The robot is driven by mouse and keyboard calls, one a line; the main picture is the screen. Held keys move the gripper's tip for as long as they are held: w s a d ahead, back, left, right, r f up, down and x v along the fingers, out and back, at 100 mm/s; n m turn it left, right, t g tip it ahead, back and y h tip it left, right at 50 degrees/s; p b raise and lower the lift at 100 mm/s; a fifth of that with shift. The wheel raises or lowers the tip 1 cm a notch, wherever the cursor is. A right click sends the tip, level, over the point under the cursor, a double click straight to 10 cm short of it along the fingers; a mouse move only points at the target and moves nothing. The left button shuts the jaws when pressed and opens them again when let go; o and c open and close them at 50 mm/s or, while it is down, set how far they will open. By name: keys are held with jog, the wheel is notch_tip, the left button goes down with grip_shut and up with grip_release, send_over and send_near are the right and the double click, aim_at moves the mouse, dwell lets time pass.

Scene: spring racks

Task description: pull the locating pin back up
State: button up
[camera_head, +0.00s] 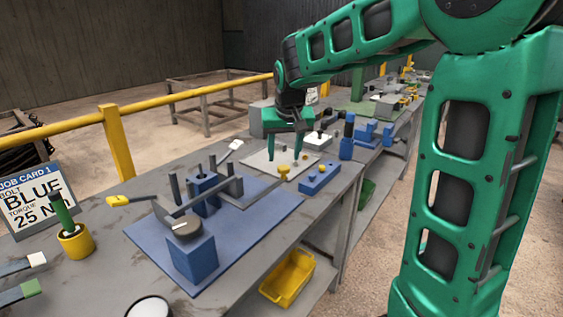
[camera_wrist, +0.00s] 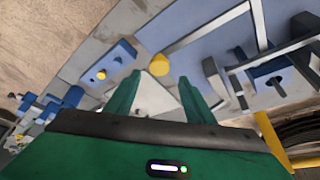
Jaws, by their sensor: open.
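A yellow round knob (camera_head: 283,171), which looks like the head of the locating pin, stands on a pale plate (camera_head: 262,161) on the bench. It also shows in the wrist view (camera_wrist: 159,65), just beyond and between the fingertips. My gripper (camera_head: 281,168) points down over the plate with its green fingers apart and nothing between them. In the wrist view the open fingers (camera_wrist: 160,82) frame the knob from below. I cannot tell whether the fingertips reach its height. The pin's shaft is mostly hidden under the knob.
A blue block (camera_head: 319,180) with a smaller yellow knob (camera_head: 322,168) lies close to the right. A yellow bin (camera_head: 288,279) sits on the lower shelf.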

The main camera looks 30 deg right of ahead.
jog(key=v, duration=0.6)
dwell(0.4)
jog(key=s+d+f+m+g, duration=0.1)
jog(key=s+f, duration=0.3)
jog(key=s, duration=0.7)
jog(key=s+d+f+m+g+y, duration=0.1)
jog(key=s+f, duration=0.4)
jog(key=s, duration=0.7)
jog(key=s+d+f+g, duration=0.2)
jog(key=s+d+f, duration=0.2)
jog(key=s, duration=0.7)
jog(key=shift+s+d+f+m+y, duration=0.2)
jog(key=shift+d+f+m+y, duration=0.1)
jog(key=shift+f+m, duration=0.1)
jog(key=shift+w+g, duration=0.15)
jog(key=shift+g, duration=0.15)
jog(key=shift+w+f, duration=0.2)
jog(key=shift+w, duration=0.3)
